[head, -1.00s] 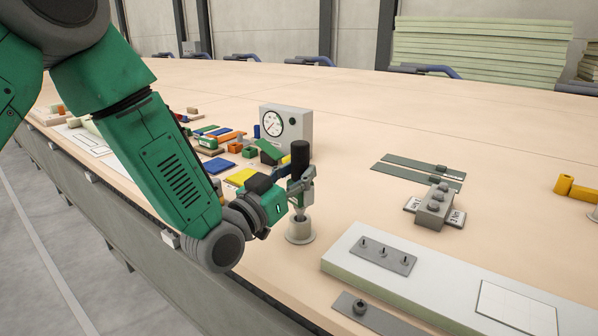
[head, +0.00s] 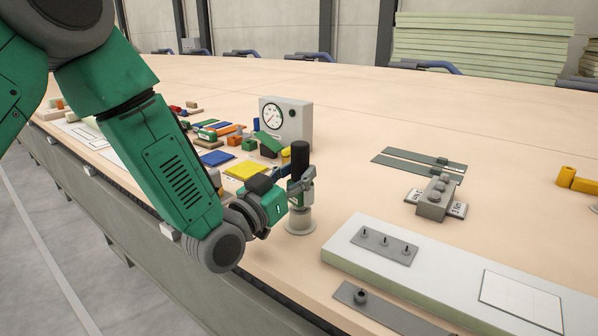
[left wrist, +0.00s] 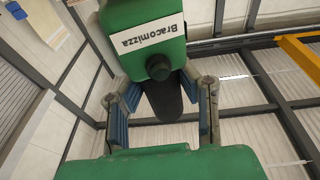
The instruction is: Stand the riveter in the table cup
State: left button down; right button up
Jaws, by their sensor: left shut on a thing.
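The riveter (head: 300,158) stands upright, its thick black cylinder on top. The table cup (head: 299,222), a pale round cup with a wide foot, is directly below. The riveter's narrow lower end is hidden, apparently inside the cup; I cannot tell whether it touches the bottom. In the left wrist view, the black part of the riveter (left wrist: 163,100) shows between the two fingers (left wrist: 162,118). My right gripper is not in view.
A gauge box (head: 297,122) stands behind, with coloured blocks and a yellow plate (head: 247,171) left of it. A pale panel (head: 440,265) with a pin plate lies to the right. A grey block (head: 433,200) and flat strips (head: 418,163) lie beyond.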

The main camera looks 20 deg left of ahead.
aim_at(294, 180)
pick_arm(q)
jog(key=shift+f, duration=0.3)
jog(key=c, duration=1.1)
grip_release()
jog(key=shift+a+f, duration=0.1)
jog(key=shift+f, duration=0.05)
jog(key=v, duration=0.6)
jog(key=shift+s+a, duration=0.1)
jog(key=shift+s, duration=0.1)
jog(key=shift+s+a+f, duration=0.1)
jog(key=shift+s+a, duration=0.1)
jog(key=shift+s, duration=0.3)
